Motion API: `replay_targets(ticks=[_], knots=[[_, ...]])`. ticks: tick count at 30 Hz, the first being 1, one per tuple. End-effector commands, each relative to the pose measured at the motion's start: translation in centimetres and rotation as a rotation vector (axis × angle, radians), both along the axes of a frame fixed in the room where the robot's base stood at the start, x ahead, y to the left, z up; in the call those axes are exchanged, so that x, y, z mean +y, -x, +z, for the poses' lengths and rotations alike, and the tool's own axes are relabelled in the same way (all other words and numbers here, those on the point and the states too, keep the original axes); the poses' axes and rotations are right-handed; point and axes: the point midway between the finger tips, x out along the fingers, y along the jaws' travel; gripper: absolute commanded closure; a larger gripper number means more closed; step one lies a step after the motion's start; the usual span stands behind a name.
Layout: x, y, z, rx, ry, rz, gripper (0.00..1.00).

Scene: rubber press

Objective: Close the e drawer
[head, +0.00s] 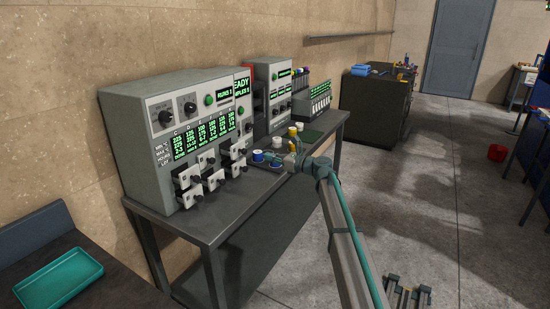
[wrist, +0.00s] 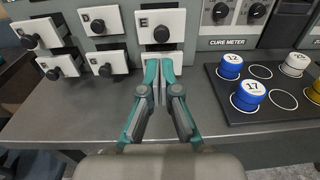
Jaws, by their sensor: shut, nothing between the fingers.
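The E drawer (wrist: 152,19) has a white front with a black letter E and a round black knob. It is in the top row of drawers, at upper centre of the wrist view, and its front looks larger than its left neighbour's. How far it stands out is hard to tell. My gripper (wrist: 160,67) is shut and empty. Its fingertips show just below the E drawer, in front of a lower white drawer that they partly hide. Contact with either front cannot be made out. In the head view my gripper (head: 287,161) is right of the drawer cabinet (head: 151,150).
Other knobbed drawers (wrist: 104,20) stand to the left and below. A dark tray (wrist: 210,72) with numbered blue (wrist: 248,95) and white-topped pots lies close on the right. The grey bench top (wrist: 75,110) is bare in front of the drawers. A cure meter (wrist: 228,43) stands behind the tray.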

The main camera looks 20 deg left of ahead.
Motion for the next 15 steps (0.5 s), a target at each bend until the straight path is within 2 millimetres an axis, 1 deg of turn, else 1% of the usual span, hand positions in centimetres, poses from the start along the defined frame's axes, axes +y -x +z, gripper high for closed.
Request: replay_targets(ticks=[1, 9, 15], knots=[[1.2, -0.5, 0.1, 0.001, 0.001, 0.001, 1.00], [6.2, -1.7, -0.2, -0.001, 0.001, 0.002, 1.00], [8.5, -2.3, -0.4, -0.002, 0.001, 0.000, 1.00]])
